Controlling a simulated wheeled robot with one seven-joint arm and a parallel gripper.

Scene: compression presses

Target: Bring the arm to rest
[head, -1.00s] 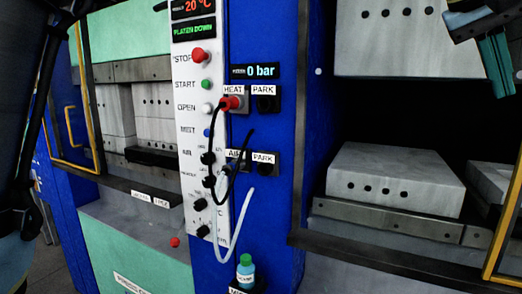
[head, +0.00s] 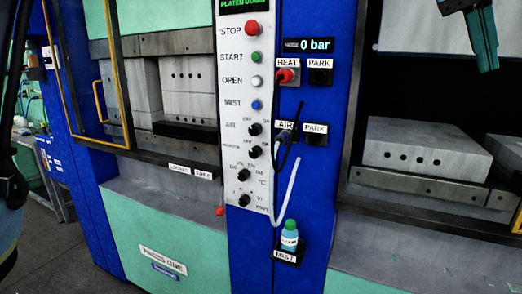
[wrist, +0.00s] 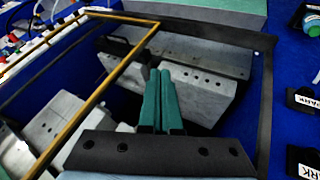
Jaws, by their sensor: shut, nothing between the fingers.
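My gripper (head: 484,42) is at the upper right of the head view, its teal fingers pointing down in front of the right press opening. In the wrist view its two teal fingers (wrist: 160,100) lie side by side, shut with nothing between them. They appear over the opening with the grey platen blocks (wrist: 198,90); I cannot tell the exact distance. Most of the arm is outside the head view.
The control panel (head: 243,125) carries knobs and a red stop button (head: 255,29). A red plug (head: 286,75) sits at the HEAT socket. A mist bottle (head: 289,238) stands below. A yellow guard frame (wrist: 97,95) surrounds the opening near my gripper.

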